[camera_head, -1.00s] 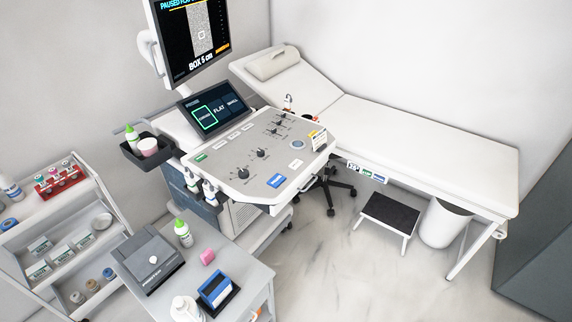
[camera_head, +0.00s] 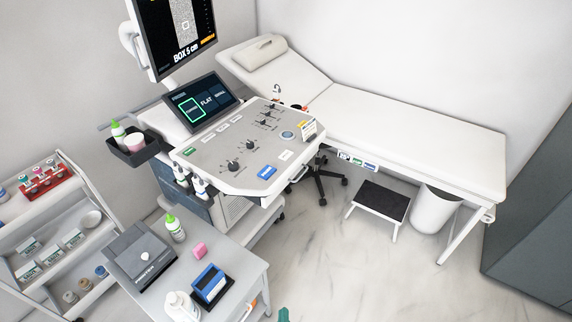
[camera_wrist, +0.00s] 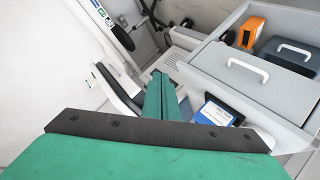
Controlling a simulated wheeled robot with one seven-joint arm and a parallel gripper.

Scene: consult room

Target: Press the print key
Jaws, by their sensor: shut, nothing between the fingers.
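The ultrasound console panel (camera_head: 215,150) stands left of centre in the head view. It carries knobs, a blue key (camera_head: 267,171), a white key (camera_head: 286,155), a green key (camera_head: 190,152) and a row of small pale keys (camera_head: 222,126). The lettering is too small to tell which one is the print key. My gripper (camera_wrist: 160,92) shows in the wrist view with its green fingers together and nothing between them. In the head view only a green tip (camera_head: 284,314) shows at the bottom edge, well below and apart from the panel.
A grey side cart (camera_head: 225,262) with a blue-fronted box (camera_head: 209,283) and bottles stands in front of the console. A shelf trolley (camera_head: 50,240) is at left. The exam couch (camera_head: 410,145), step stool (camera_head: 379,202) and bin (camera_head: 435,208) are at right. Floor between is clear.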

